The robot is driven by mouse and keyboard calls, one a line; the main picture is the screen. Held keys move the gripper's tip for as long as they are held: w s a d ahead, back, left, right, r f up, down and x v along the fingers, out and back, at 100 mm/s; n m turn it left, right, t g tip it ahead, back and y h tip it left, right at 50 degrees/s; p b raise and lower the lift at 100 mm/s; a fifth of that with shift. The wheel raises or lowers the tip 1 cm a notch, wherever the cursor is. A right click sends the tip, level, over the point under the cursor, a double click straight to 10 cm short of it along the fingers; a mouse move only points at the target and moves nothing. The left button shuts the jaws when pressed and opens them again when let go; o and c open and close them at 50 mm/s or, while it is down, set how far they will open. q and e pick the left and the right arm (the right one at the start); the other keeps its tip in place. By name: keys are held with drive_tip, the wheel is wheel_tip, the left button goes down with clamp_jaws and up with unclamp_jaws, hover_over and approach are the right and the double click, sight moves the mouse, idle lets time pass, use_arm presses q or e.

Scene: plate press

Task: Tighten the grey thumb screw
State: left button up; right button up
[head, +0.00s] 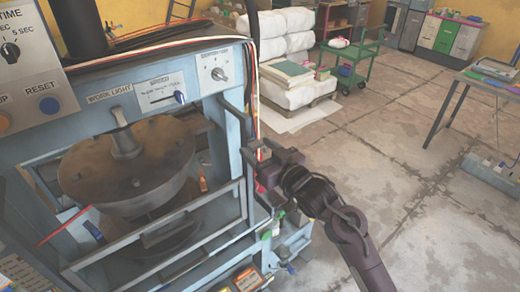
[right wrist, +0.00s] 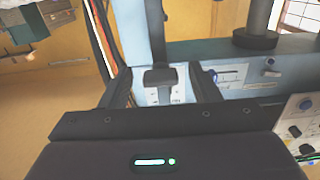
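My right gripper (head: 262,158) is beside the right front post of the press, with its fingers toward the post. In the right wrist view its two fingers (right wrist: 160,88) stand wide apart. A dark grey block-like piece (right wrist: 160,76) shows in the gap between them, apart from both fingers. It looks like the head of the thumb screw, but I cannot be sure. My left gripper is not in view.
The blue press frame (head: 213,118) holds a round brown plate (head: 130,165). Its panel has a grey depth knob (head: 217,74) and a speed slider (head: 180,97). A green cart (head: 352,60) stands farther off.

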drive_tip(key=b+v, duration=0.3)
drive_tip(key=v, duration=0.4)
drive_tip(key=shift+s+d, duration=0.25)
drive_tip(key=shift+s, duration=0.05)
idle(0.5)
